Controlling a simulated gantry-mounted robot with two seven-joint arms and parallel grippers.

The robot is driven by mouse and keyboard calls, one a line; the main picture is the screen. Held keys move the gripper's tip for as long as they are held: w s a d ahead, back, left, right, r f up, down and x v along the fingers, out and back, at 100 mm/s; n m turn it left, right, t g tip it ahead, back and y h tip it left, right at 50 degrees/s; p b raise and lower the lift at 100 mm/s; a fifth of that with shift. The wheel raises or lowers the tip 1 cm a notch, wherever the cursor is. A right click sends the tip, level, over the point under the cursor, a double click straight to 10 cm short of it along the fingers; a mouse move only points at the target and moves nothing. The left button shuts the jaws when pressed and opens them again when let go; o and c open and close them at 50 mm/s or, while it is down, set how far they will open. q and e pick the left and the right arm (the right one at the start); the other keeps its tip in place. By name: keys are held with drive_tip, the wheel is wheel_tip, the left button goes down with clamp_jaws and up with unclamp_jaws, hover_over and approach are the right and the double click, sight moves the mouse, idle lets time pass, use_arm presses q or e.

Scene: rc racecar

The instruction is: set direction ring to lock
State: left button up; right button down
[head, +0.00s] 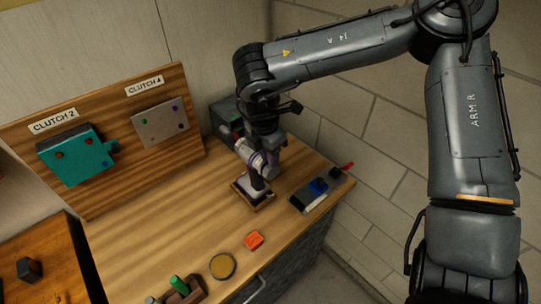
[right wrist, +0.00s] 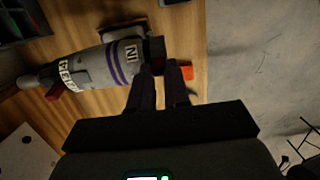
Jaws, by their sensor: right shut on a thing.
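A cylindrical tool with a pale grey body and purple bands (head: 252,157) is at the back right of the wooden bench, above a small tray (head: 238,187). In the right wrist view the tool (right wrist: 90,73) lies across the upper left, with lettered labels on its body. A dark ring-like end section (right wrist: 155,48), which I take as the direction ring, is at its right end. My right gripper (right wrist: 161,68) has its two dark fingers at this end section and is shut on it. The fingers hide part of it, and its setting cannot be read. My left gripper is out of view.
A teal box (head: 77,157) and a grey plate (head: 160,122) are on the upright board. An orange block (head: 254,239), a round yellowish disc (head: 222,265) and a switch block with a blue part (head: 318,188) are on the bench. The bench middle is clear.

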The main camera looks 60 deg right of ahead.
sight(266, 170)
drive_tip(key=c, duration=1.1)
unclamp_jaws()
drive_tip(key=shift+r, duration=0.15)
drive_tip(key=shift+w+r, duration=0.1)
drive_tip(key=shift+r, duration=0.15)
drive_tip(key=r, duration=0.3)
drive_tip(key=a+r, duration=0.1)
drive_tip(key=r, duration=0.2)
drive_tip(key=r+b, duration=0.1)
drive_tip(key=r, duration=0.3)
drive_tip(key=shift+w+a, duration=0.15)
drive_tip(key=shift+a, duration=0.05)
